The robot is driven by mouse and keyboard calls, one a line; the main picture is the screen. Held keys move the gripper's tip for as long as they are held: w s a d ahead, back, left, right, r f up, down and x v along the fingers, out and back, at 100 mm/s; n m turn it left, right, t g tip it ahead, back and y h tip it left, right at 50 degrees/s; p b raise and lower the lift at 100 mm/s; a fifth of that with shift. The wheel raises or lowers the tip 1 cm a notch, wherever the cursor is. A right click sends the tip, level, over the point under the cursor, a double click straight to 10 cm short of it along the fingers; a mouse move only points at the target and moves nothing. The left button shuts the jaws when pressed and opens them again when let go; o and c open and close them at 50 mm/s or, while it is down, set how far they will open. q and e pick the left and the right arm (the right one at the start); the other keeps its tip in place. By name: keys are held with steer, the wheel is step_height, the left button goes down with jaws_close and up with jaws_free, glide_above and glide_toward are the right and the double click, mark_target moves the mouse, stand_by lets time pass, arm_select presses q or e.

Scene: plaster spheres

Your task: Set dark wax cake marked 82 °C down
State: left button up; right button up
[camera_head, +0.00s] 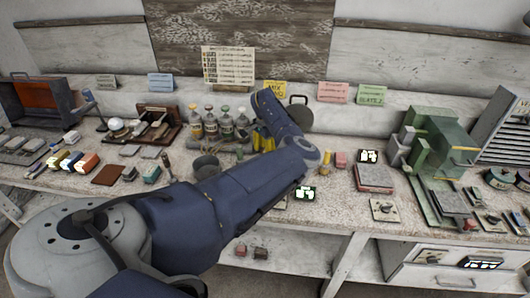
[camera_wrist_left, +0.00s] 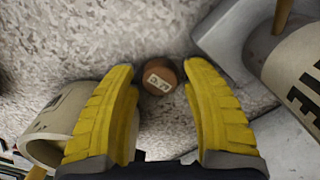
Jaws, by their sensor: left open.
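In the left wrist view, a small round brown wax cake (camera_wrist_left: 160,72) sits on the speckled bench top (camera_wrist_left: 90,35). It has a pale label whose small writing I cannot read for certain. In the head view, the yellow fingers of my left gripper (camera_head: 262,139) show over the bench behind my dark blue arm. I cannot make out the cake there. My right gripper is not in view.
In the wrist view, a pale hollow pot (camera_wrist_left: 50,128) lies left of the fingers. A pale cylinder with black lettering (camera_wrist_left: 292,72) and a grey block (camera_wrist_left: 225,35) are at right. In the head view, bottles (camera_head: 211,124) and a green machine (camera_head: 430,145) flank the gripper.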

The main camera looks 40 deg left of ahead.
arm_select(q)
step_height(320, 180, up, 12)
stand_by(0.5)
steer(key=shift+f, duration=0.1)
